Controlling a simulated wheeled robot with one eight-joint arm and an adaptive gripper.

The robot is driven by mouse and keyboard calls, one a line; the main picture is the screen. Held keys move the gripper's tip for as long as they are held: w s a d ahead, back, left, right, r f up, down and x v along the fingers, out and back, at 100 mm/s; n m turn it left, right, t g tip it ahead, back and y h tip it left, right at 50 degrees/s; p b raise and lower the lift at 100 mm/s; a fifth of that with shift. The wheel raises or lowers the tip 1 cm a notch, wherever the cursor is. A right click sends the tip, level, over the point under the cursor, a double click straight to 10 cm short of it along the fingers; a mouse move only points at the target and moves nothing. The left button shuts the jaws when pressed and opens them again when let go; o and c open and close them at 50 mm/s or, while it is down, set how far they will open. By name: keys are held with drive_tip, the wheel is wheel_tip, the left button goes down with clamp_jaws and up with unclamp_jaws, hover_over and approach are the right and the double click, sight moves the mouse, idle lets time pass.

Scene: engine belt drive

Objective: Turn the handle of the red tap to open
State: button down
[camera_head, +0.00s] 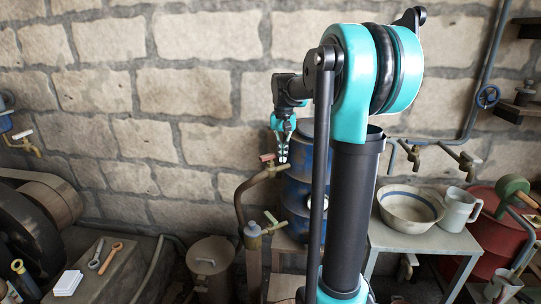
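The red tap's handle (267,157) is a small reddish bar on top of a brass tap. The tap sits at the end of a curved brown pipe (240,205), left of the blue drum. My gripper (283,158) points down just to the right of the red handle and looks close to it. Whether they touch, and whether the fingers are apart, is too small to tell. No held object shows in the fingers.
A blue drum (297,205) stands behind my gripper and arm. Another tap (254,229) with a pale handle is below. A table with a bowl (409,207) and jug (459,209) stands right. More taps (416,153) are on the wall. Bare stone wall (185,90) is left.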

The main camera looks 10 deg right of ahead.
wheel_tip(320, 180, up, 7)
idle(0.7)
drive_tip(key=shift+s, duration=0.1)
drive_tip(key=s+a+f+n+t, duration=0.2)
drive_tip(key=s+f+n+t, duration=0.1)
drive_tip(key=s+f, duration=2.1)
wheel_tip(320, 180, down, 3)
drive_tip(key=shift+s+f+n+t, duration=0.2)
drive_tip(key=shift+s+n+t, duration=0.1)
drive_tip(key=shift+t, duration=0.3)
